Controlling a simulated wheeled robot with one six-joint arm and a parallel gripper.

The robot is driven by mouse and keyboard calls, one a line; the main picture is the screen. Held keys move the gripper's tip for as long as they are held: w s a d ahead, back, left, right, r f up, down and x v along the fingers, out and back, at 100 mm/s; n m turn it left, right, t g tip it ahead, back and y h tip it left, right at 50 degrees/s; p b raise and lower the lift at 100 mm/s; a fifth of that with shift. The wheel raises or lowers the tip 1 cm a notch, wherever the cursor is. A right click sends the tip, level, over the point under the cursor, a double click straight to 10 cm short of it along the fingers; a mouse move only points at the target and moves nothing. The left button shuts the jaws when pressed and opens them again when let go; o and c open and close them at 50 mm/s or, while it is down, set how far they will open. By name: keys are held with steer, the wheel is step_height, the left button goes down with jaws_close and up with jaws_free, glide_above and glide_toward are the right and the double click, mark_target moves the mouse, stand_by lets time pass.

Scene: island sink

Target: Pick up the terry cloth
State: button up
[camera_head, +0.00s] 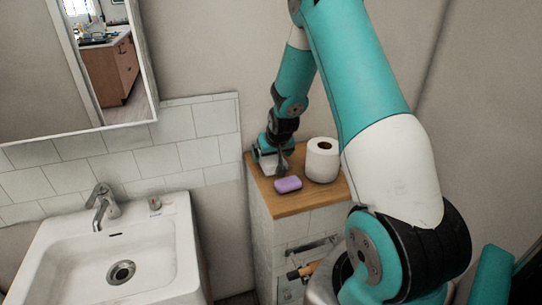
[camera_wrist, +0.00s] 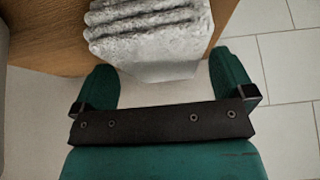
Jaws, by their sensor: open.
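The terry cloth (camera_wrist: 150,32) is pale grey and white, folded in several layers. In the wrist view it lies at the top middle, on the wooden top and reaching past its edge. My gripper (camera_wrist: 163,66) is open, with its two green fingers apart, one on each side of the cloth's near end. No contact with the cloth shows. In the head view my gripper (camera_head: 281,158) is at the back left of the wooden cabinet top. A whitish patch there may be the cloth, but it is small and partly hidden by my gripper.
A purple soap bar (camera_head: 288,184) lies in front of my gripper on the cabinet top (camera_head: 290,206). A white paper roll (camera_head: 322,160) stands right of it. A white sink (camera_head: 60,250) with a faucet (camera_head: 102,205) is at left. The wall is close behind.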

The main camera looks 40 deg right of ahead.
steer(key=shift+x, duration=0.9)
steer(key=c, duration=0.9)
steer(key=shift+r, duration=0.1)
step_height(320, 180, up, 20)
steer(key=b, duration=0.3)
